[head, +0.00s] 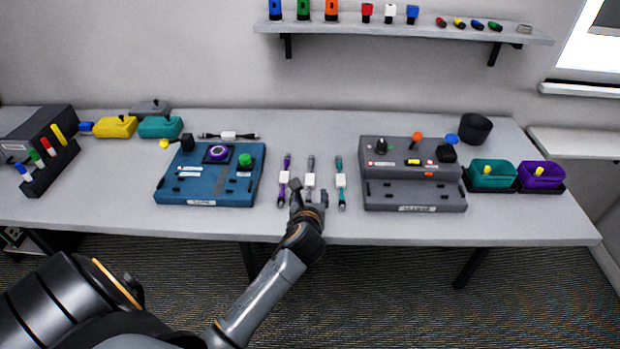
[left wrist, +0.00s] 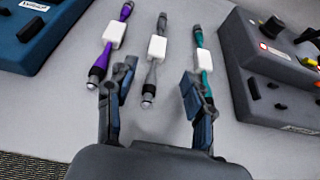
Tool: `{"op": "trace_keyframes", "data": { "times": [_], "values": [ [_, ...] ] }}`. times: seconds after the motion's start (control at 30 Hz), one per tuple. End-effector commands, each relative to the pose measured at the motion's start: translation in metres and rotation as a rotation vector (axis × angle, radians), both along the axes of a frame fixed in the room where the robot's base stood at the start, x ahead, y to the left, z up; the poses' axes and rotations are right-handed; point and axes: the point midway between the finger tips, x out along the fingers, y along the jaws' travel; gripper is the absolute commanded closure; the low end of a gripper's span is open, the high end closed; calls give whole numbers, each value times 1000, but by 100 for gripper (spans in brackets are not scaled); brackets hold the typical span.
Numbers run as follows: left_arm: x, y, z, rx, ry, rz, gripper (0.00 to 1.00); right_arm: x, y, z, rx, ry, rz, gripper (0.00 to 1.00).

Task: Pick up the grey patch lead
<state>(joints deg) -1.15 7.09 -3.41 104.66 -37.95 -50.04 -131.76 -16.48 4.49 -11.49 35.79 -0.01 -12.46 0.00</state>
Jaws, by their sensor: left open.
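The grey patch lead (head: 310,165) lies on the table between a purple lead (head: 286,165) and a teal lead (head: 340,170). Each has a white label block. In the left wrist view the grey lead (left wrist: 151,72) lies between the purple lead (left wrist: 112,42) and the teal lead (left wrist: 202,65). My left gripper (head: 308,192) is at the near end of the grey lead. It is open and empty, its fingers (left wrist: 155,85) apart with the grey lead's near end showing between them, nearer the left finger. I cannot tell its exact height. My right gripper is not in view.
A blue panel box (head: 208,190) stands left of the leads and a grey panel box (head: 413,195) right of them. A black lead (head: 228,135) lies behind. Teal (head: 493,180) and purple (head: 541,182) bins stand at right. The table's front edge is close to my gripper.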

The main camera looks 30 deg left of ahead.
Motion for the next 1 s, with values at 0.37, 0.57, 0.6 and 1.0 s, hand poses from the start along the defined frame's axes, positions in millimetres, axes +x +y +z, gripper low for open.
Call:
{"op": "trace_keyframes", "data": {
  "times": [0.37, 0.57, 0.6, 1.0],
  "values": [
    [30, 18, -14, -3, -1, 0, 47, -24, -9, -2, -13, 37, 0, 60],
    [48, 33, -22, -4, 0, 2, 47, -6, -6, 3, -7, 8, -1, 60],
    [52, 36, -25, -5, 0, 1, 47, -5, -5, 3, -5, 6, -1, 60],
    [67, 45, -33, -2, -1, -1, 47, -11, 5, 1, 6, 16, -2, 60]
  ]
}}
